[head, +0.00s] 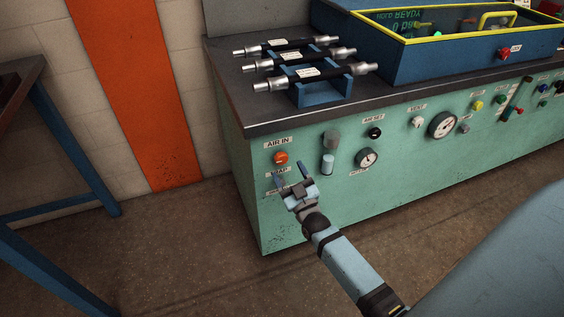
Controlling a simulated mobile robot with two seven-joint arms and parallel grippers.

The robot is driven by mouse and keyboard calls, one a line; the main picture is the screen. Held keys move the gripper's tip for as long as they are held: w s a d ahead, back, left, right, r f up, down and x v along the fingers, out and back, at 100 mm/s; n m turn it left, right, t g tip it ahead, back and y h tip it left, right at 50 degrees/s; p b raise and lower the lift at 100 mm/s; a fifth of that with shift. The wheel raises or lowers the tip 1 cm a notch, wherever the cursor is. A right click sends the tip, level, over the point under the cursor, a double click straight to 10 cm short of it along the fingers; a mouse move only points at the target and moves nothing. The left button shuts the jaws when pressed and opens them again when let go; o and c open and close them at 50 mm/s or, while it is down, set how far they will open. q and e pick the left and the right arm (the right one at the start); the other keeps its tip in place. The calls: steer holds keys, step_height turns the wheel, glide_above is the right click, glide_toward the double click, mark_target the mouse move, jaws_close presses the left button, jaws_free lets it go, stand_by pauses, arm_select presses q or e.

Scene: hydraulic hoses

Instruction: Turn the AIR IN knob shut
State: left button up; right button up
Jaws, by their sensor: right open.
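The AIR IN knob (281,157) is a small orange-red knob on the left end of the green cabinet front, just under its white AIR IN label (278,143). My right gripper (290,173) is open and empty. Its two blue fingers point up toward the panel, just below the knob in the picture. I cannot tell how far the fingertips are from the panel. They partly cover a second label below the knob. The knob itself is not hidden. My left gripper is not in view.
Right of the knob are a clear filter bowl (328,163), a small gauge (367,158), a black knob (375,133) and a large gauge (442,125). Hoses (300,60) lie on blue racks on the dark worktop (262,115). A blue-legged table (75,150) stands left. Floor between is clear.

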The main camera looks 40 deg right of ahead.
mark_target(282, 160)
steer(key=x, duration=0.4)
steer(key=shift+w, duration=0.15)
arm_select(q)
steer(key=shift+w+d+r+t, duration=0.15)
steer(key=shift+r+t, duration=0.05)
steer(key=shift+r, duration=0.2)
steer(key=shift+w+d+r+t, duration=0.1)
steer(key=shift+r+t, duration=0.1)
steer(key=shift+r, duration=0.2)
arm_select(e)
steer(key=shift+w+r, duration=0.1)
steer(key=c, duration=0.9)
